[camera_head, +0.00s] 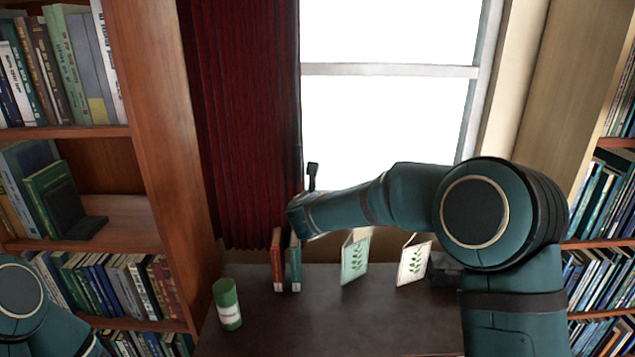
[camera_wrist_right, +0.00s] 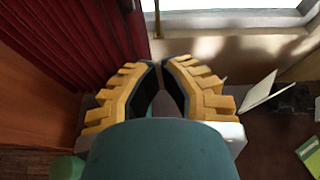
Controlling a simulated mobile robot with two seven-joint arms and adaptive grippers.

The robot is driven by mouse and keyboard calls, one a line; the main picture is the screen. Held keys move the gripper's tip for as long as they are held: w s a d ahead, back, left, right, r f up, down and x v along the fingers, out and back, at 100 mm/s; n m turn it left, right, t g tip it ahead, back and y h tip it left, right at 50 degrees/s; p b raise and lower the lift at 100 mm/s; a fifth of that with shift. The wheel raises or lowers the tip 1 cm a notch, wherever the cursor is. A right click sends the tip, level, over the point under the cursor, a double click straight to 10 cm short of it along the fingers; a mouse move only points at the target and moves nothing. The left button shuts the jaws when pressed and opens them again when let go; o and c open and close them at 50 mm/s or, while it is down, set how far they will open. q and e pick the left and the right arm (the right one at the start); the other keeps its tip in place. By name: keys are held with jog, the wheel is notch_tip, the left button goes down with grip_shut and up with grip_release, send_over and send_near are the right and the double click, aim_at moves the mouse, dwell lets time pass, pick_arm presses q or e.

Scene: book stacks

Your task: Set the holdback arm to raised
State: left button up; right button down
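A thin brass-coloured rod (camera_wrist_right: 157,22) stands upright at the edge of the dark red curtain (camera_wrist_right: 85,35) in the right wrist view. It may be the holdback arm; its upper part is cut off by the frame. My right gripper (camera_wrist_right: 160,66) has its yellow fingers curved in, with the tips almost together and nothing visible held. The rod shows just beyond the tips, apart from them in the picture. My left gripper is out of view.
A dark table (camera_head: 320,320) stands below, with a green can (camera_head: 227,304), a red book (camera_head: 277,262), a teal book (camera_head: 295,265) and two leaf-patterned cards (camera_head: 355,259). Bookshelves (camera_head: 165,150) flank both sides. The table's front is clear.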

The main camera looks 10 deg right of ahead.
dwell(0.3)
jog(key=w+d+p, duration=0.1)
jog(key=w+p, duration=0.2)
jog(key=w, duration=0.6)
jog(key=shift+w+d+r, duration=0.15)
jog(key=shift+w+d, duration=0.05)
jog(key=shift+d, duration=0.2)
jog(key=shift+r, duration=0.1)
jog(key=r+p, duration=0.1)
jog(key=w+r+p, duration=0.1)
jog(key=shift+w+d+r+p, duration=0.1)
jog(key=shift+r+p, duration=0.05)
jog(key=shift+p, duration=0.25)
jog(key=shift+f, duration=0.2)
